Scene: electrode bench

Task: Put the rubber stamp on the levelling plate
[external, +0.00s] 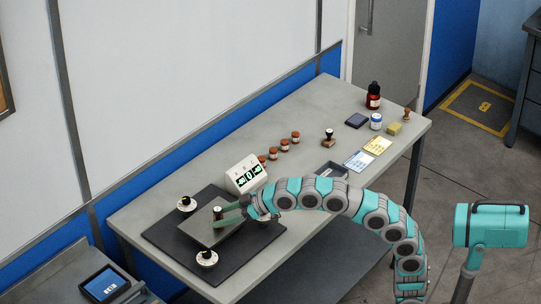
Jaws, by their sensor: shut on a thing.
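The levelling plate (205,236) is a grey square plate on a black mat at the near left of the bench. White dials with black knobs stand around it. My gripper (218,214) is over the plate, shut on a small upright item (217,210) with a dark top and a paler body. It is too small to tell what it is, or whether it touches the plate. A rubber stamp (329,138) with a black handle and brown base stands mid-bench, away from my gripper. A smaller brown stamp-like piece (407,114) stands at the far right end.
A white display box (246,175) with green signs stands beside the mat, close to my arm. Several brown-lidded jars (284,144) line up behind it. A dark tray (331,169), cards (377,145), a dark pad (357,120) and bottles (374,96) occupy the right half.

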